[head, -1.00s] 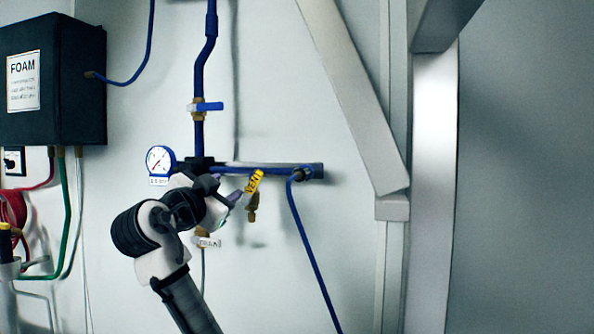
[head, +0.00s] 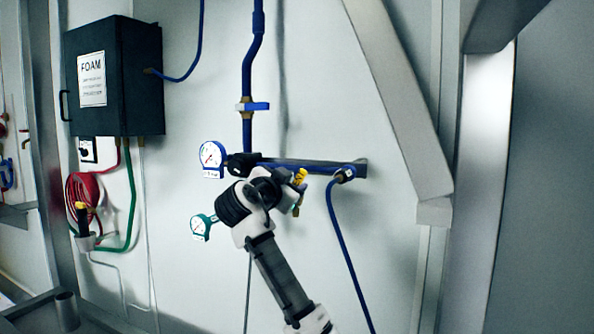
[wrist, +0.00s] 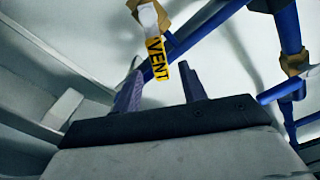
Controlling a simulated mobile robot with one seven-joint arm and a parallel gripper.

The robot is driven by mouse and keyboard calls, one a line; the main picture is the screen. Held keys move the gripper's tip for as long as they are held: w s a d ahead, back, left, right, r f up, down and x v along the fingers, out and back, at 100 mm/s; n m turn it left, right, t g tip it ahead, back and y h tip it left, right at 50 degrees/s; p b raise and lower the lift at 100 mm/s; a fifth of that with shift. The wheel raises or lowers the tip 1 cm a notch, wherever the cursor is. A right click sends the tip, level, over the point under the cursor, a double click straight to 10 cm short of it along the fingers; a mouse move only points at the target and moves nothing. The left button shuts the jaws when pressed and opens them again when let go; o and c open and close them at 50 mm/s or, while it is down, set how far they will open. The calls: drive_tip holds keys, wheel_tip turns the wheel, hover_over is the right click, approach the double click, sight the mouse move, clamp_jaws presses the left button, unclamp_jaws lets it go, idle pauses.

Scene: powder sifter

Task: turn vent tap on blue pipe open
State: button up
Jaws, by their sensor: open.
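The yellow vent tap handle (head: 300,176), marked VENT, hangs at the horizontal blue pipe (head: 325,168) in the head view. My wrist and gripper cover part of the tap there. In the wrist view, the yellow VENT handle (wrist: 157,58) reaches down from a brass and white fitting beside the blue pipe (wrist: 210,28). My gripper (wrist: 161,88) is open, with one purple finger on each side of the handle's lower end. The handle looks between or just beyond the fingertips; I cannot tell whether either finger touches it.
A blue-handled valve (head: 253,106) sits on the vertical pipe above. A blue gauge (head: 212,158) and a green gauge (head: 202,228) are left of my arm. A blue hose (head: 345,250) hangs to the right. A dark FOAM box (head: 115,75) and a metal post (head: 465,180) flank the area.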

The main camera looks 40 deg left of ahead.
sight(298, 179)
drive_tip(key=shift+p+x, duration=0.5)
drive_tip(key=shift+x, duration=1.15)
clamp_jaws()
